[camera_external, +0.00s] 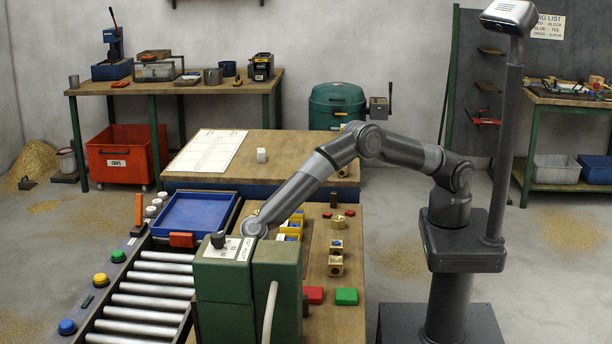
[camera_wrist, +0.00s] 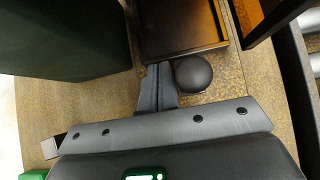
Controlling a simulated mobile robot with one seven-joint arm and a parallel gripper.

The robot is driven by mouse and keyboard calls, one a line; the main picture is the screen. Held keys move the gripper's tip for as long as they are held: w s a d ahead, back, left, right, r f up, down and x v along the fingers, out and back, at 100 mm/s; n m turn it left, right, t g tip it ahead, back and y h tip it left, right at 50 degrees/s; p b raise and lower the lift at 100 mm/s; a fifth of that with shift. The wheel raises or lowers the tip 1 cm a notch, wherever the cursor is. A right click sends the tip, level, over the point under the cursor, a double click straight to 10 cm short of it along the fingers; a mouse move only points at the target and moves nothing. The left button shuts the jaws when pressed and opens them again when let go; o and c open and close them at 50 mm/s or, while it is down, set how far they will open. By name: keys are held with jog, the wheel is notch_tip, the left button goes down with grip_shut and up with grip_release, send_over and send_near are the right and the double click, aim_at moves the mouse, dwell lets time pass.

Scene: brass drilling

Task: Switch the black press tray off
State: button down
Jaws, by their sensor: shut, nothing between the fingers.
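My gripper (camera_wrist: 158,70) is shut and empty in the wrist view. Its fingertips are close beside a round black knob (camera_wrist: 193,74); I cannot tell whether they touch it. Just beyond the fingertips is a dark, shallow, tray-like box (camera_wrist: 180,25) with a brownish inside, which looks like the black press tray. In the external view my arm reaches down behind a green machine housing (camera_external: 223,278), which hides my gripper and the tray. No marking shows whether the tray is on or off.
In the wrist view a dark green block (camera_wrist: 65,35) stands left of my fingers and an orange-brown panel (camera_wrist: 262,15) at upper right. In the external view a roller conveyor (camera_external: 150,290) with a blue tray (camera_external: 195,213) lies left of the housing. Small blocks lie on the wooden bench (camera_external: 310,235).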

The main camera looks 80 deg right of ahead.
jog(key=shift+s+a, duration=0.2)
jog(key=shift+a, duration=0.05)
jog(key=shift+d, duration=0.1)
jog(key=d, duration=0.4)
jog(key=shift+w, duration=0.25)
jog(key=v, duration=1)
jog(key=shift+d, duration=0.15)
